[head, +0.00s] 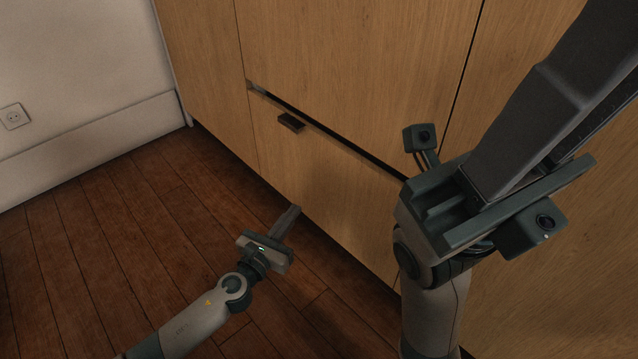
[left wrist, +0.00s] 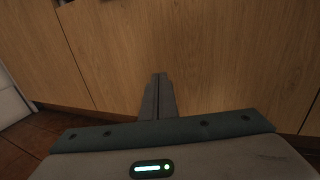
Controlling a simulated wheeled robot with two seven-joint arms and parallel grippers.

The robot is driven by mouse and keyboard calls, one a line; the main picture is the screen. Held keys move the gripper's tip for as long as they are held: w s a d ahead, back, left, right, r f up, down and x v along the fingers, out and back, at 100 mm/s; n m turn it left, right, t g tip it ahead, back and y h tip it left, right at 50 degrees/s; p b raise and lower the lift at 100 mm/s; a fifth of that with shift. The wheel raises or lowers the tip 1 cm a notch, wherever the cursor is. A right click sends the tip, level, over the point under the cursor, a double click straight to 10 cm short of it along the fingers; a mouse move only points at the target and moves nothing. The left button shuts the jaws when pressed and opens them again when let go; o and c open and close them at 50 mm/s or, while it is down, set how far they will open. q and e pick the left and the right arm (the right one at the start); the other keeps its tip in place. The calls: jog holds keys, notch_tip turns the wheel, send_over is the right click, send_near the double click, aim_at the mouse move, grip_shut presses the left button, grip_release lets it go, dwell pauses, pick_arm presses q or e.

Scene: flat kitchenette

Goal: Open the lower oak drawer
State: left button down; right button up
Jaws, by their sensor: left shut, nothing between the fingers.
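The lower oak drawer (head: 325,190) has a plain wood front with a small dark handle (head: 291,123) near its upper left. A dark gap runs along its top edge; I cannot tell whether the drawer stands slightly out. My left gripper (head: 293,211) is shut and empty, below the handle and near the bottom edge of the front. In the left wrist view its closed fingers (left wrist: 158,85) point at bare wood. My right gripper (head: 560,85) is large and close to the camera at the right, in front of the cabinet; its jaw state is unclear.
Oak panels (head: 350,50) are above and on both sides of the drawer. A white wall (head: 70,60) with a socket (head: 13,116) is at the left. The dark wooden floor (head: 110,230) in front of the cabinet is clear at the left.

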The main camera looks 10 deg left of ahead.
aim_at(322, 190)
pick_arm(q)
jog(key=shift+w+d, duration=0.2)
jog(key=shift+w+d, duration=0.85)
jog(key=shift+w, duration=0.25)
jog(key=shift+w+d, duration=0.8)
jog(key=shift+w, duration=0.25)
jog(key=shift+w+d, duration=0.85)
jog(key=shift+w, duration=0.25)
jog(key=s+a, duration=0.8)
jog(key=s, duration=0.3)
jog(key=shift+a, duration=0.3)
dwell(0.7)
